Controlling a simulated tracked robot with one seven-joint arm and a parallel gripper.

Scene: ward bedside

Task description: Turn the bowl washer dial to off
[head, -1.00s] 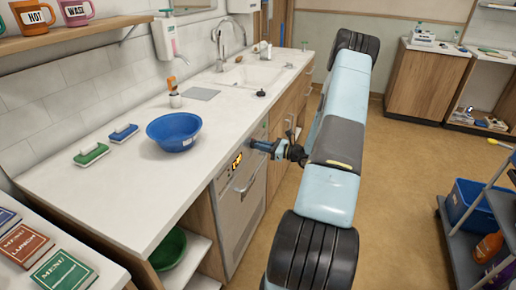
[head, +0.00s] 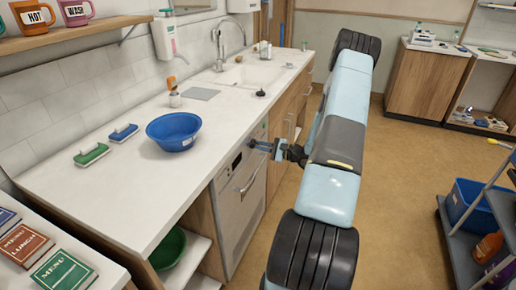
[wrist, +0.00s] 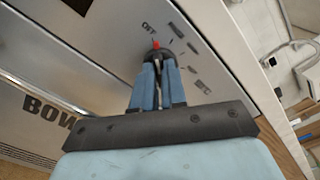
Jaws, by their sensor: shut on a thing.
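The bowl washer (head: 240,207) is the pale-fronted machine under the counter in the head view. In the wrist view its panel (wrist: 105,45) fills the upper part, with part of the name visible at lower left. The dial (wrist: 155,52) is small and dark with a red pointer, which points at the OFF mark (wrist: 148,28). Several other marks curve away to the right. My gripper (wrist: 154,66) is shut on the dial, its blue fingers covering much of it. In the head view my gripper (head: 256,145) reaches the washer's upper right. The washer's display (head: 237,162) is dark.
The counter (head: 110,180) above the washer holds a blue bowl (head: 174,132) near its front edge. A washer handle (head: 250,184) sticks out below the panel. A grey cart (head: 460,250) stands at right. The floor between is clear.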

